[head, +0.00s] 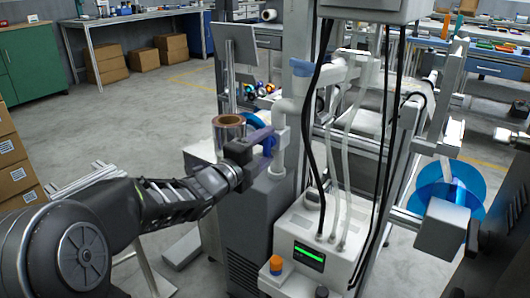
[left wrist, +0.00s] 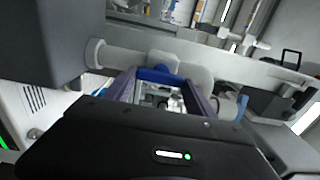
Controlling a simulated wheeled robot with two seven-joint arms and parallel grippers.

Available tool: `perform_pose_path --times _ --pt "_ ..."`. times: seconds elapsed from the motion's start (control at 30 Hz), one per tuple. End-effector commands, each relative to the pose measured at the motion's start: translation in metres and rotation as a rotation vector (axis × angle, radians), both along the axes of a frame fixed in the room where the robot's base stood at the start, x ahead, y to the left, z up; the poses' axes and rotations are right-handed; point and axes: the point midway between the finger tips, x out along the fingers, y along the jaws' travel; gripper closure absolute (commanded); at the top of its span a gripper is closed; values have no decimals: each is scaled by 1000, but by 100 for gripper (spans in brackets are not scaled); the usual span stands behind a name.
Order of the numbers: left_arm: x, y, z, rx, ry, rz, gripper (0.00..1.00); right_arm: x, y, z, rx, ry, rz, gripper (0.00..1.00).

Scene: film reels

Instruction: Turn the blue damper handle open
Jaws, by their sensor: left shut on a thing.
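My left gripper (head: 264,138) reaches in from the left to the white pipe (head: 281,155) beside the grey cabinet. It is shut on the blue damper handle (head: 268,148), which is partly covered by the fingers. In the left wrist view the blue handle (left wrist: 158,75) lies between the two purple-grey fingers of the left gripper (left wrist: 162,92), in front of the white pipe (left wrist: 120,54). How far the handle is turned is hard to tell. My right gripper does not show.
A copper-coloured roll (head: 229,131) stands just left of the gripper. A white unit with a green display (head: 308,257) and an orange knob (head: 276,264) is at lower right of it. Dark cables (head: 315,130) hang to the right. A blue reel (head: 432,180) is farther right.

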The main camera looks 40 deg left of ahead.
Motion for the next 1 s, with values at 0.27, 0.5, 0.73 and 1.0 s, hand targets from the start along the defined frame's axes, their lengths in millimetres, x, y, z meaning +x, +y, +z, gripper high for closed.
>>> perform_pose_path --times 0.27,0.5,0.73,1.0 --pt "0 0 0 7 1 0 77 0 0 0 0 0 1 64" --pt "0 0 0 5 1 0 19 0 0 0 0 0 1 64" --pt "0 0 0 4 1 0 15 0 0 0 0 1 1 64" --pt "-13 0 1 5 1 1 15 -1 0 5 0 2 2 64"
